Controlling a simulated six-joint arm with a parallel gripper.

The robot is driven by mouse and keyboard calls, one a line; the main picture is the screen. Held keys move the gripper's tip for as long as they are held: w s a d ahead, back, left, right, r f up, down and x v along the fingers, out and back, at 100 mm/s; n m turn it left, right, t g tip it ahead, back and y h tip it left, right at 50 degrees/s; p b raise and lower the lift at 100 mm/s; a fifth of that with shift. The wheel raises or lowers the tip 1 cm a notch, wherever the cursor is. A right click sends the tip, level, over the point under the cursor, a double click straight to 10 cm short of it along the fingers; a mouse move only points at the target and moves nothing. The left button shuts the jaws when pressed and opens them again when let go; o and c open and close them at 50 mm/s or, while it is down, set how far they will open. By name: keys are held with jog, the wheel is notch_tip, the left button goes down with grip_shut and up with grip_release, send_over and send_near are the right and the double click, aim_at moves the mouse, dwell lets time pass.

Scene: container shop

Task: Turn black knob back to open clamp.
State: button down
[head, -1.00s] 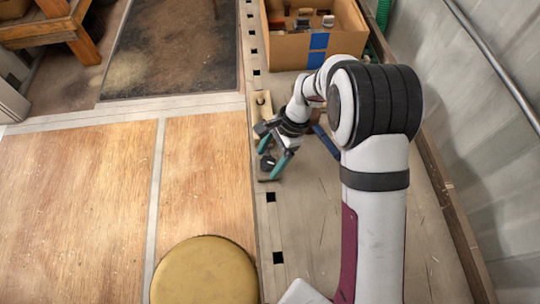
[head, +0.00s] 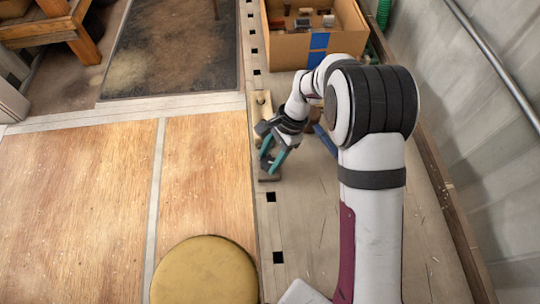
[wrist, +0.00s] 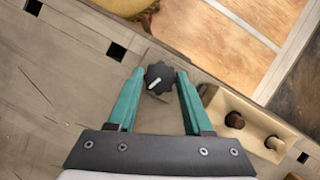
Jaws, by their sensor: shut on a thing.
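The black knob (wrist: 158,77) is a lobed round knob with a white pointer mark, seen in the wrist view between my two teal fingertips. The pointer slants up to the right in that view. My gripper (wrist: 158,82) is shut on the knob, one finger on each side. In the head view my gripper (head: 269,168) is at the left edge of the bench, and its fingers mostly hide the knob. The clamp's jaws cannot be made out in either view.
A pale wooden holder (wrist: 247,108) with two pegs sits right beside my gripper in the wrist view. A cardboard box (head: 340,45) with small items stands at the far end of the bench. A round yellow stool (head: 205,275) is at front left. Bare bench (head: 305,215) lies nearer.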

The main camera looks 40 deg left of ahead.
jog(key=n+h, duration=0.1)
jog(key=n, duration=0.1)
jog(key=n+h, duration=0.1)
jog(key=n, duration=0.2)
jog(key=shift+a, duration=0.15)
jog(key=n+h, duration=0.1)
jog(key=n, duration=0.2)
jog(key=n+h, duration=0.1)
jog(key=n, duration=0.1)
jog(key=shift+a+n+t, duration=0.15)
jog(key=shift+n+t, duration=0.25)
jog(key=n+t+h, duration=0.1)
jog(key=n, duration=0.4)
jog(key=shift+s+a, duration=0.1)
jog(key=shift+s, duration=0.05)
jog(key=n+t, duration=0.1)
jog(key=n, duration=0.1)
jog(key=n+t+h, duration=0.1)
jog(key=n, duration=0.2)
jog(key=shift+s, duration=0.1)
jog(key=shift+n, duration=0.3)
jog(key=shift+c, duration=1.5)
grip_release()
